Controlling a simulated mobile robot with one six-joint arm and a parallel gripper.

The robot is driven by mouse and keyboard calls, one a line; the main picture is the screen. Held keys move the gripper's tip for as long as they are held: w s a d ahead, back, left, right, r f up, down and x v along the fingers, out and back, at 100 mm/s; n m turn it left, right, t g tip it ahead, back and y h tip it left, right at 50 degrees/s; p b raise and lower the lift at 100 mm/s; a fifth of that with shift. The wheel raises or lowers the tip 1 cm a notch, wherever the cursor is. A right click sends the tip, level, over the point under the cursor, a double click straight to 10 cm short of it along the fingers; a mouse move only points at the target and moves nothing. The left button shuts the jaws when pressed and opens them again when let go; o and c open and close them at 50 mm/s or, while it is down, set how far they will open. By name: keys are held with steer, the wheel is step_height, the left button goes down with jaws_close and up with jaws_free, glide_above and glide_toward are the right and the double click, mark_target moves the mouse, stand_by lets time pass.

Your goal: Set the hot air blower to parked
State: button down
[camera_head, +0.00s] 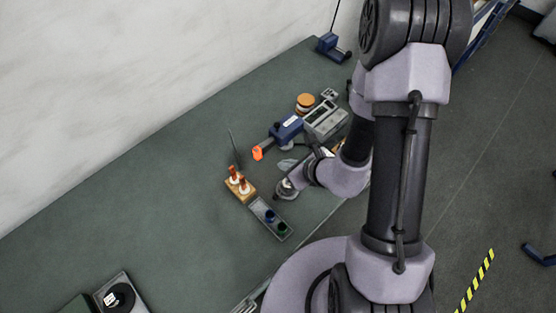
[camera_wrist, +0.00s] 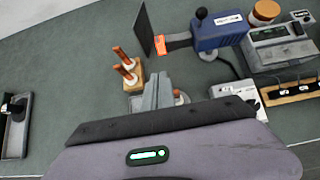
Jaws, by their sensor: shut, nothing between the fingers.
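The hot air blower appears to be the blue box (camera_head: 287,128) with an orange nozzle (camera_head: 258,153) pointing left. In the wrist view the blue box (camera_wrist: 222,36) has a black ball-topped lever (camera_wrist: 201,14) and a white label. Its orange nozzle tip (camera_wrist: 160,45) faces an upright dark plate (camera_wrist: 145,28), with a gap too small to judge. My gripper (camera_head: 284,190) is low over the bench, in front of the blower and apart from it. In the wrist view its fingers (camera_wrist: 158,88) are together and empty, below the nozzle. The gripper body hides what lies beneath it.
A wooden block (camera_wrist: 134,83) with two orange-handled pieces stands left of my fingers. A grey instrument (camera_wrist: 280,50), an orange spool (camera_wrist: 266,11) and a white box (camera_wrist: 235,91) stand to the right. A grey tray (camera_head: 270,218) is near the front edge. The bench's left side is mostly clear.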

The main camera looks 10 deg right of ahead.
mark_target(257, 154)
steer(key=b+x, duration=0.1)
steer(key=x, duration=0.2)
steer(key=r+b+x, duration=0.1)
steer(key=x, duration=0.3)
steer(key=w+a+b+x, duration=0.1)
steer(key=b+x, duration=0.1)
steer(key=x, duration=0.2)
steer(key=shift+w+r, duration=0.1)
steer(key=shift+r, duration=0.2)
steer(key=shift+w+a, duration=0.3)
steer(key=shift+w, duration=0.05)
steer(key=w+a+b, duration=0.1)
steer(key=w+a, duration=0.3)
steer(key=w, duration=0.1)
steer(key=shift+w, duration=0.15)
